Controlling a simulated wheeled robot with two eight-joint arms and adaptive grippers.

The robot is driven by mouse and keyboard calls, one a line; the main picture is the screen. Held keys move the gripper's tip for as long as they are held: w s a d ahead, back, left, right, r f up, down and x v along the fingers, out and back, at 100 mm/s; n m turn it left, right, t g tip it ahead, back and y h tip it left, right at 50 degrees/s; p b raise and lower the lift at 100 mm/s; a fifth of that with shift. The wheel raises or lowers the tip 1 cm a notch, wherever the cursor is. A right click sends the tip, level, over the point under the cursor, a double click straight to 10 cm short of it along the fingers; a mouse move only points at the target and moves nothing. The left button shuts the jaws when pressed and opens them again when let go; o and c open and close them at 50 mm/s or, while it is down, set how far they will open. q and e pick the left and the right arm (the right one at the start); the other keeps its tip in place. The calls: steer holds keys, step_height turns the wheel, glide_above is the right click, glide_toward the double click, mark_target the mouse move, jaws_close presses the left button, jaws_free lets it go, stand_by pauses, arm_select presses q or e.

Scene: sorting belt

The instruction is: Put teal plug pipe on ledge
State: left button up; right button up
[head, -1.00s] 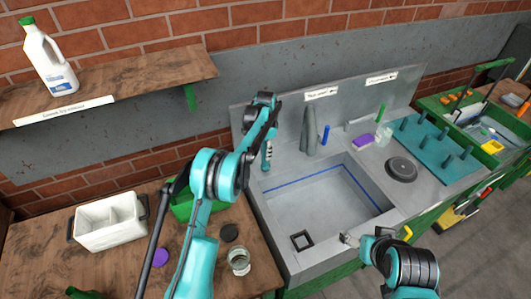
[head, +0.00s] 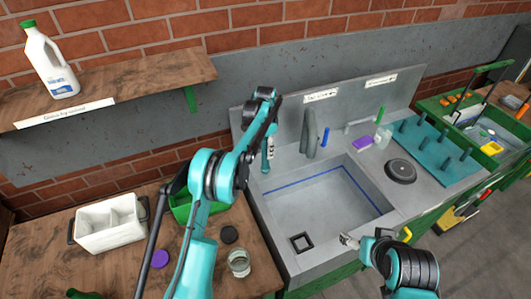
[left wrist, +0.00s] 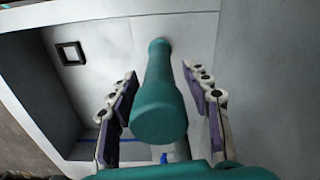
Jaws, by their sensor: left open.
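The teal plug pipe (left wrist: 158,100) is between the spread fingers of my left gripper (left wrist: 160,105) in the left wrist view, with a visible gap on each side. Its thick end faces the camera and its narrow end points at a pale grey surface; I cannot tell whether it rests there. In the head view the pipe (head: 265,160) is upright at the back left corner of the sink ledge (head: 257,184), beside my left gripper (head: 269,150), which is open. My right gripper (head: 347,240) is over the sink's front edge, its jaws too small to read.
The sink basin (head: 325,215) has a square drain (head: 301,242). At right are a purple sponge (head: 363,142), dark disc (head: 400,170) and teal peg board (head: 437,150). A white bin (head: 108,242) and jar (head: 239,262) stand left.

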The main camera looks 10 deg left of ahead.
arm_select(q)
step_height(320, 180, up, 9)
steer(key=shift+r+p, duration=0.1)
steer(key=shift+p, duration=0.55)
steer(key=s+a+r+n+t, duration=0.1)
steer(key=s+r+n+t, duration=0.1)
steer(key=s+r, duration=0.6)
steer(key=s+a+r+n+t, duration=0.1)
steer(key=s+r+n+t, duration=0.15)
steer(key=s+r, duration=0.55)
steer(key=s+f+n+t, duration=0.1)
steer(key=s+f, duration=0.4)
steer(key=s, duration=0.7)
steer(key=s+f+n+t, duration=0.1)
steer(key=s+f+n, duration=0.3)
steer(key=s, duration=0.8)
steer(key=shift+a+f+t, duration=0.35)
steer(key=shift+a+f, duration=0.05)
steer(key=shift+f, duration=0.15)
step_height(320, 180, down, 10)
steer(key=b, duration=0.9)
steer(key=shift+r+b, duration=0.2)
steer(key=shift+b, duration=0.15)
